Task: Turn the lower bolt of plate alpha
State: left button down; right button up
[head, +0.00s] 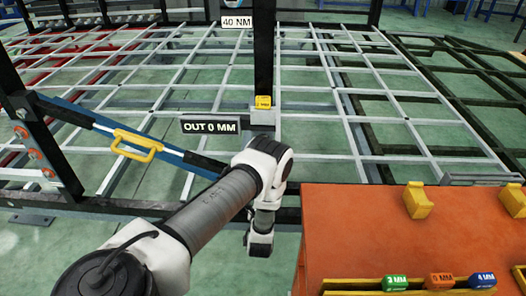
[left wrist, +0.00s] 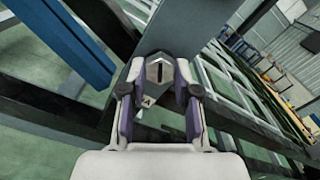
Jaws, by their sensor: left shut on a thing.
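In the left wrist view my left gripper (left wrist: 158,85) is shut on a grey, roughly hexagonal bolt (left wrist: 158,66) with a dark slot in its face. One finger lies on each side of it. A small pale tag with the letter A (left wrist: 148,101) shows just below the bolt, between the fingers. A dark steel beam runs behind. In the head view my left arm comes in from the lower left, and its gripper is hidden. I cannot make out plate alpha as a whole, or a second bolt. My right gripper is in neither view.
A black post (head: 264,55) bears a 40 NM sign (head: 237,22). An OUT 0 MM sign (head: 210,125) is beside my arm. A blue bar with a yellow handle (head: 137,145) crosses at left. An orange bench (head: 360,230) with several coloured, labelled blocks stands at right.

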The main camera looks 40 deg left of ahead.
pick_arm(q)
jog(key=shift+s+d+f, duration=0.1)
jog(key=shift+f, duration=0.1)
jog(key=c, duration=0.8)
grip_release()
jog(key=shift+c, duration=0.2)
jog(key=shift+r, duration=0.1)
jog(key=v, duration=1.2)
